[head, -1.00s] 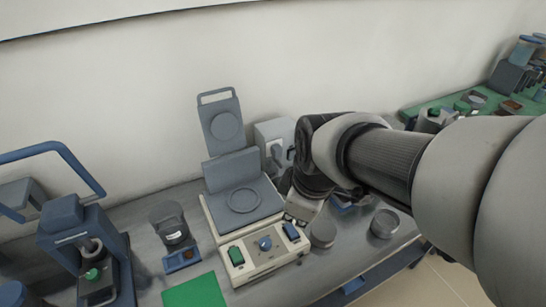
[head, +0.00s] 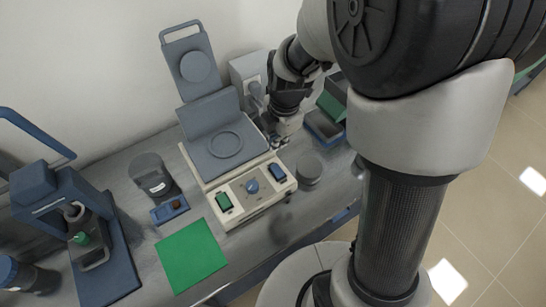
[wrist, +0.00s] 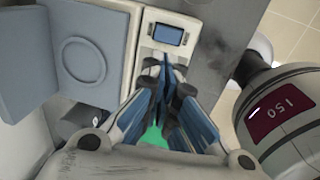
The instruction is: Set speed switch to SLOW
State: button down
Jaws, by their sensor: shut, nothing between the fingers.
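A beige-and-grey machine stands on the bench, with a control panel (head: 238,201) along its front. The panel has a green rocker switch (head: 224,202) at left, a blue round knob (head: 252,187) in the middle and a blue rocker switch (head: 279,172) at right. I cannot read which one is marked for speed. My gripper (head: 280,141) is shut and empty, just behind the panel's right end. In the wrist view the gripper (wrist: 163,64) points at the panel, with the blue rocker switch (wrist: 167,34) just beyond its fingertips. The fingers hide the rest of the panel there.
A grey round container (head: 308,171) stands close to the panel's right end. In the wrist view a dark label (wrist: 283,114) reading 150 is near on the right. A blue tray (head: 325,128) lies behind. A green mat (head: 190,255) lies in front, left of the machine.

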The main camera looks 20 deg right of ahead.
aim_at(273, 169)
jog(key=f+b, duration=0.1)
jog(key=f, duration=0.3)
jog(key=w+f+b, duration=0.1)
jog(key=f+b, duration=0.1)
jog(key=f, duration=0.3)
jog(key=w+f+b, duration=0.1)
jog(key=f, duration=0.4)
jog(key=shift+a, duration=0.35)
jog(key=shift+r, duration=0.1)
jog(key=shift+g+p, duration=0.3)
jog(key=shift+p, duration=0.4)
jog(key=shift+w+f, duration=0.15)
jog(key=shift+f, duration=0.2)
jog(key=shift+s, duration=0.2)
jog(key=shift+s+d+r, duration=0.15)
jog(key=shift+s+d, duration=0.05)
jog(key=shift+s, duration=0.4)
jog(key=shift+r, duration=0.1)
